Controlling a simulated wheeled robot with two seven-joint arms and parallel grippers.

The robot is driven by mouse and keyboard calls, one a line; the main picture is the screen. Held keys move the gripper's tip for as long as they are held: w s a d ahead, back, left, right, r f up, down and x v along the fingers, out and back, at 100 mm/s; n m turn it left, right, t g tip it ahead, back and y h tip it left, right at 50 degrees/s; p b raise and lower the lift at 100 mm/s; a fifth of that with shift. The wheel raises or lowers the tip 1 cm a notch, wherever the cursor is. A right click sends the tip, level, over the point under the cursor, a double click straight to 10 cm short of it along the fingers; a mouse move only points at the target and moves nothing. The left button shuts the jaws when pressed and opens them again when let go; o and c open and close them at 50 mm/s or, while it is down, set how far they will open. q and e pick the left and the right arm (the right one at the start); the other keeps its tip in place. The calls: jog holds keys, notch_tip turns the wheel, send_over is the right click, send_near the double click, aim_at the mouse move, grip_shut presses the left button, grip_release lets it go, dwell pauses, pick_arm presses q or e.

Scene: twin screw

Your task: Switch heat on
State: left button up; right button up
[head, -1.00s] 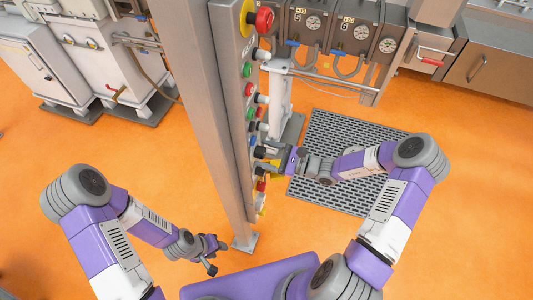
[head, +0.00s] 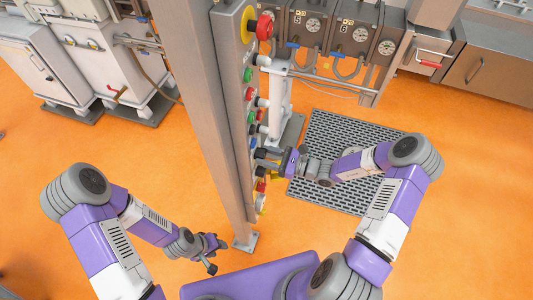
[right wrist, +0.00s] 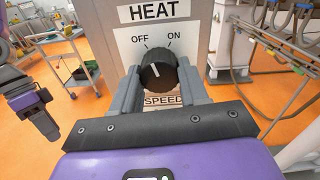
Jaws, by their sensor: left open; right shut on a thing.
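The black HEAT knob (right wrist: 157,74) sits on the panel under a HEAT sign (right wrist: 153,10), with OFF marked at its upper left and ON at its upper right. Its white pointer line leans up and slightly left, towards OFF. My right gripper (right wrist: 158,86) is shut on the knob, one grey finger on each side. In the head view my right gripper (head: 268,161) is at the lower part of the panel column, and the knob is hard to make out there. My left gripper (head: 217,256) is open and empty, low at the left of the column's foot.
The tall grey column (head: 190,110) carries a red emergency button (head: 264,26) and several coloured buttons above my right gripper. A SPEED label (right wrist: 164,99) shows just below the knob. A dark grating (head: 335,135) lies on the orange floor. Machines with gauges stand behind.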

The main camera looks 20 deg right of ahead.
jog(key=m+p, duration=0.2)
jog(key=m, duration=0.2)
jog(key=shift+r+m, duration=0.1)
jog(key=shift+m, duration=0.2)
jog(key=shift+m+p, duration=0.95)
jog(key=shift+m, duration=1.35)
jog(key=o, duration=1.1)
jog(key=shift+c, duration=0.2)
jog(key=b+v, duration=0.1)
jog(key=v, duration=0.6)
jog(key=shift+s+d, duration=0.25)
